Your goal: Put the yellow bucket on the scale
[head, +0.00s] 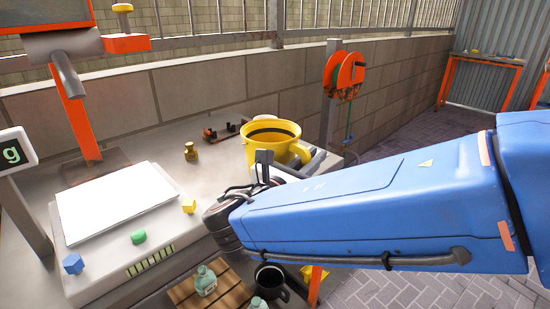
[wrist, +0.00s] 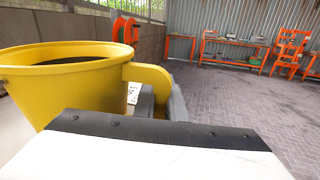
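The yellow bucket (head: 285,133) stands upright at the right end of the grey worktop in the head view. In the wrist view the bucket (wrist: 70,85) fills the left side, with its handle (wrist: 150,74) pointing right. My gripper (head: 290,162) is at the bucket's near right side, by the handle. Grey finger parts (wrist: 165,103) show just below the handle in the wrist view. Whether they press on the handle is not clear. The scale has a bare white plate (head: 115,203) and stands left of the bucket on the same worktop.
Small yellow (head: 188,206), green (head: 138,237) and blue (head: 73,264) pieces lie around the plate's near edge. A brass weight (head: 191,151) stands between scale and bucket. An orange post (head: 75,115) rises behind the plate. A lower shelf holds bottles (head: 206,281) and a dark mug (head: 271,279).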

